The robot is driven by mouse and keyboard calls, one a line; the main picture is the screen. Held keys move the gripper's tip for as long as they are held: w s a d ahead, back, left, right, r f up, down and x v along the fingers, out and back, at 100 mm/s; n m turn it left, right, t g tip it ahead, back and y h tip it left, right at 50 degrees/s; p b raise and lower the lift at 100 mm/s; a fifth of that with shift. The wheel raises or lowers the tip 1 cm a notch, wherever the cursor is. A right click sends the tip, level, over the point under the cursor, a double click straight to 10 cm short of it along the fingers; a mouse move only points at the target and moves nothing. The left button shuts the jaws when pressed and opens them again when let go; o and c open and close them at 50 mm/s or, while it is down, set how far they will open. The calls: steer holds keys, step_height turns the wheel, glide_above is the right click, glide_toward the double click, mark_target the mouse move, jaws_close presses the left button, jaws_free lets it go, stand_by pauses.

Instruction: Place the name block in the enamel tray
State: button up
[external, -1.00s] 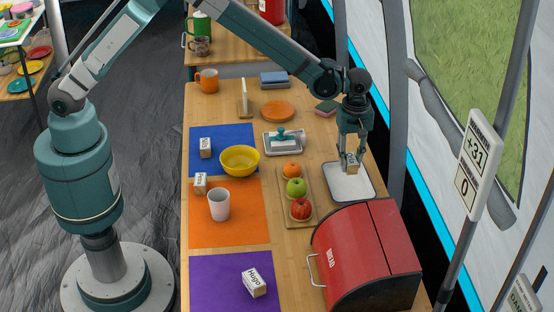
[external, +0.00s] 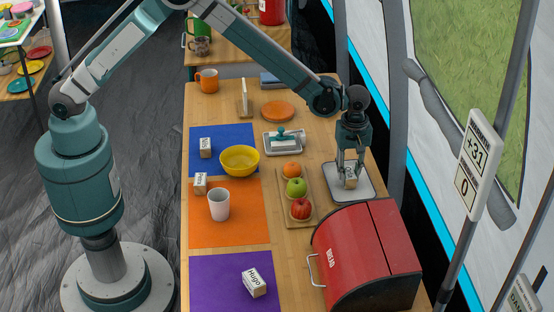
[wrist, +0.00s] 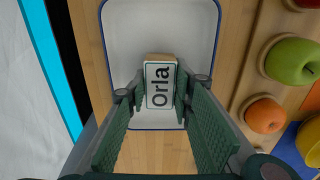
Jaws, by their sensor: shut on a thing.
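The name block (wrist: 160,85) reads "Orla" in the wrist view. It is a small wooden block with a white label. My gripper (wrist: 153,90) is shut on it, one finger on each side. In the external view the block (external: 350,182) is between the fingertips of my gripper (external: 350,176), low over the enamel tray (external: 364,192). The tray is white with a dark blue rim, and its rim (wrist: 215,30) also shows in the wrist view. I cannot tell whether the block touches the tray floor.
A red bread bin (external: 365,255) stands just in front of the tray. A wooden board (external: 282,190) with an orange and two apples lies to its left. Other name blocks, one reading "Hugo" (external: 255,283), lie on coloured mats. A yellow bowl (external: 240,161) and white cup (external: 218,204) stand further left.

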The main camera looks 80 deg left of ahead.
mark_target(349, 172)
steer(key=shift+f, duration=0.35)
steer(key=o, duration=0.9)
steer(key=shift+r, duration=0.15)
step_height(349, 172, up, 12)
steer(key=shift+r+p, duration=0.1)
steer(key=shift+p, duration=1)
